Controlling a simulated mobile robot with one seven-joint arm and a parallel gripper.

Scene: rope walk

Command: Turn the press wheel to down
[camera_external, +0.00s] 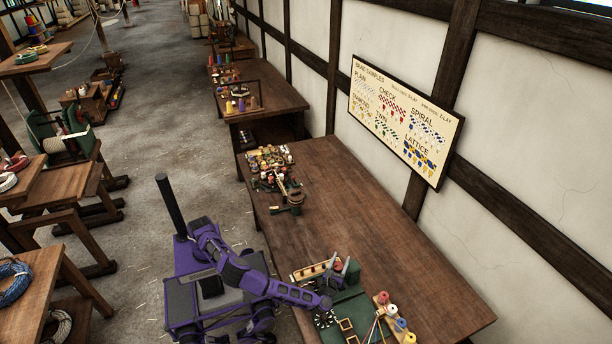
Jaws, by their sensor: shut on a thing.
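My gripper (326,303) is at the end of my purple arm, low over the green bench fixture (346,305) at the front of the long wooden table. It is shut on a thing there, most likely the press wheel. The fingers and the held part are too small and dark to make out. Dark grey upright parts stand just behind the gripper on the fixture. I cannot tell which way the wheel is turned.
Several coloured spools (401,324) stand on a strip to the right of the gripper. A small wooden frame (347,325) lies in front. A tray of bobbins (270,160) and a clamp-like device (290,197) stand farther back. The table's middle (345,215) is clear.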

